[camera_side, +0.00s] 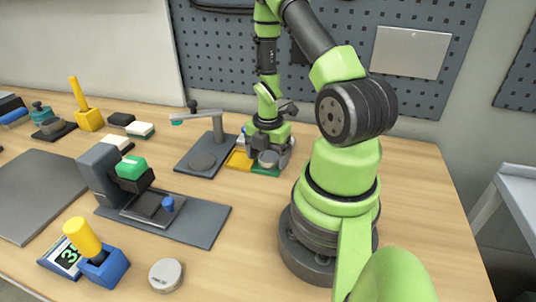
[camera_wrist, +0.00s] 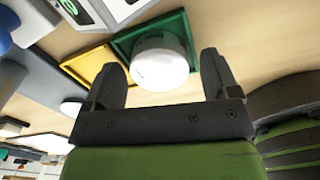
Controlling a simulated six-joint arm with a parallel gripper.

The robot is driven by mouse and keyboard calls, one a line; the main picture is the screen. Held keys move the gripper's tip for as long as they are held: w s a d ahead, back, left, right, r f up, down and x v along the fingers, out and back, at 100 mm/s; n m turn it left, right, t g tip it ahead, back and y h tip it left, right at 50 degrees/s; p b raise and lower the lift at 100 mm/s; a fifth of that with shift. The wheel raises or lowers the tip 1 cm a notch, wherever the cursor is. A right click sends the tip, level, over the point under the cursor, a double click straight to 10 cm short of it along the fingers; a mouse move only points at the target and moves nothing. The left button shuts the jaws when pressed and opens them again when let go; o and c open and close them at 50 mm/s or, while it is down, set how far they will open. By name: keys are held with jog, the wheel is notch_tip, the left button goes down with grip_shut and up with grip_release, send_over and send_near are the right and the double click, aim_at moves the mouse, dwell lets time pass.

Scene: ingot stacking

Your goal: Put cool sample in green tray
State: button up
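A pale round sample (camera_wrist: 160,60) stands in the green tray (camera_wrist: 183,18) in the wrist view. It also shows in the side view (camera_side: 268,158), just below my gripper (camera_side: 268,147), over the green tray (camera_side: 266,172). In the wrist view my gripper (camera_wrist: 161,62) is open, with one dark finger on each side of the sample and a gap at both sides. The sample's underside is hidden, and I cannot read the marking on its side.
A yellow tray (camera_side: 239,160) adjoins the green one on the left. A stand with an arm (camera_side: 217,138) is close by on its left. A press-like device (camera_side: 100,172), another round sample (camera_side: 166,275) and a display (camera_side: 64,257) are farther left and front.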

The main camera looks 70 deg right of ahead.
aim_at(268, 157)
jog(key=shift+r, duration=0.1)
jog(key=w+a+r+m+t, duration=0.1)
jog(key=w+a+r+m, duration=0.15)
jog(key=r, duration=0.75)
jog(key=w+a+r+m+t, duration=0.1)
jog(key=a+r+m, duration=0.2)
jog(key=r, duration=0.6)
jog(key=s+a+r+m+t+y, duration=0.1)
jog(key=s+a+r+m+t, duration=0.1)
jog(key=a+r+m, duration=0.3)
jog(key=s+a+r+m+t+y, duration=0.1)
jog(key=s+a+r+m+t, duration=0.2)
jog(key=a+m, duration=0.6)
notch_tip(268, 157, up, 3)
jog(key=shift+s+a+f, duration=0.15)
jog(key=shift+s+a, duration=0.25)
jog(key=shift+a, duration=0.4)
